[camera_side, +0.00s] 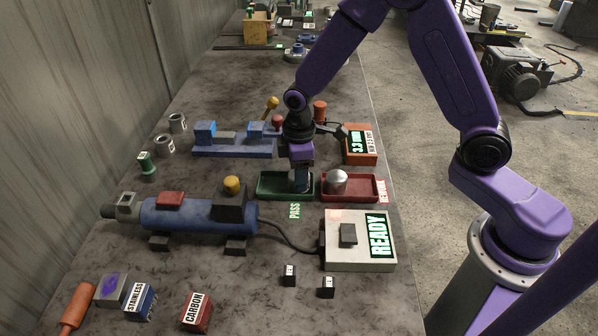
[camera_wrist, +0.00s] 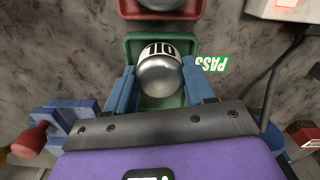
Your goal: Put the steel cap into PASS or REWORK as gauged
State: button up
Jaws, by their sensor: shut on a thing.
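My gripper (camera_side: 300,184) points down into the green PASS tray (camera_side: 268,186). In the wrist view its two blue fingers (camera_wrist: 159,84) are shut on a domed steel cap (camera_wrist: 160,76), which has a white band with black letters that seem to read OIL. The held cap is over or in the green tray (camera_wrist: 182,100); I cannot tell whether it touches the floor. In the side view my fingers hide it. Another domed steel piece (camera_side: 337,181) sits in the red REWORK tray (camera_side: 363,190), right of the green one.
An orange gauge box (camera_side: 359,145) with a lit green display, seemingly 3.3 mm, stands behind the red tray. A blue fixture (camera_side: 232,150) stands behind the green tray. The blue polisher (camera_side: 190,216) and white READY box (camera_side: 345,262) are in front.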

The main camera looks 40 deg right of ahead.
jog(key=shift+f, duration=0.25)
jog(key=shift+f, duration=0.1)
jog(key=o, duration=1.3)
jog(key=shift+s+f, duration=0.1)
jog(key=shift+f, duration=0.05)
notch_tip(320, 180, up, 13)
jog(key=s+d+r, duration=0.1)
jog(key=s+d, duration=0.2)
jog(key=s, duration=1)
jog(key=s+d+n, duration=0.1)
jog(key=s+d, duration=0.2)
jog(key=s, duration=1.1)
jog(key=shift+d+r, duration=0.3)
jog(key=shift+r, duration=0.05)
